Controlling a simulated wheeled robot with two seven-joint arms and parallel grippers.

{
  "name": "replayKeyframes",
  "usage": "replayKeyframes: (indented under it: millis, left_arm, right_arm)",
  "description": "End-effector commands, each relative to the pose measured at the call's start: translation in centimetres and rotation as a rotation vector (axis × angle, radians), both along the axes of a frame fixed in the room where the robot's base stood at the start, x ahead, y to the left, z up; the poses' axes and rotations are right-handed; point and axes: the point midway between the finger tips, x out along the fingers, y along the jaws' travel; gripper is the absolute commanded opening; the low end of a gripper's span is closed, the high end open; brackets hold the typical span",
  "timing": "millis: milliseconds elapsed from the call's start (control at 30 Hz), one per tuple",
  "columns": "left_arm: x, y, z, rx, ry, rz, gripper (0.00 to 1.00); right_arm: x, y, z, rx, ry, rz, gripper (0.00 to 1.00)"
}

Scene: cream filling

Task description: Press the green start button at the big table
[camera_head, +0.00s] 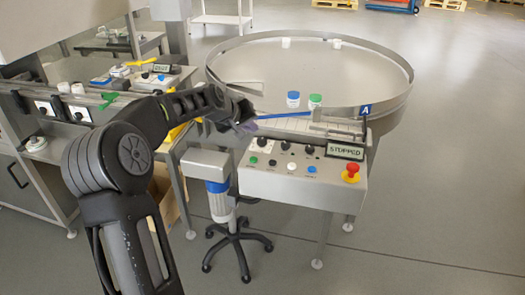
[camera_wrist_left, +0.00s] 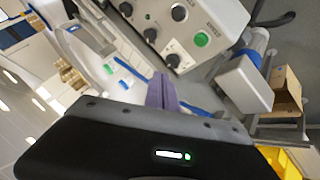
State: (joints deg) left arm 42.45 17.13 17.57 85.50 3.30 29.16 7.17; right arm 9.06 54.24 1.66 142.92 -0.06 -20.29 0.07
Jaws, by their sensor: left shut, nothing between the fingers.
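The green start button (camera_head: 253,160) is at the left end of the lower row on the sloped control panel (camera_head: 275,180) of the big round table (camera_head: 390,95). In the left wrist view the green button (camera_wrist_left: 201,39) shows large on the tilted grey panel. My left gripper (camera_head: 248,126) is shut and empty, above and behind the panel's left end and apart from the button. Its purple-grey fingers (camera_wrist_left: 162,90) show close together in the left wrist view. A small display (camera_head: 345,151) on the panel reads "STOPPED". My right gripper is not in view.
A red emergency knob (camera_head: 351,171) is at the panel's right end, and a blue button (camera_head: 312,169) sits left of it. A stool (camera_head: 238,237) stands below left. Open floor lies to the right.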

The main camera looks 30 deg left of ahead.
Motion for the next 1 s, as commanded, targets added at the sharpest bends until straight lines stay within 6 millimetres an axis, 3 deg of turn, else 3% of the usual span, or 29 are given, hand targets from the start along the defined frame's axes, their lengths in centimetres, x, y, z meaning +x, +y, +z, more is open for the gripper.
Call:
replayKeyframes:
  millis: [533,1000]
  left_arm:
    - [0.0,0.0,-0.8,0.000,0.001,0.000,0.00]
    - [0.0,0.0,-6.5,-0.001,0.002,0.000,0.00]
  right_arm:
    - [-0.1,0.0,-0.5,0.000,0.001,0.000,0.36]
    - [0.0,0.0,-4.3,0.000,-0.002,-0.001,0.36]
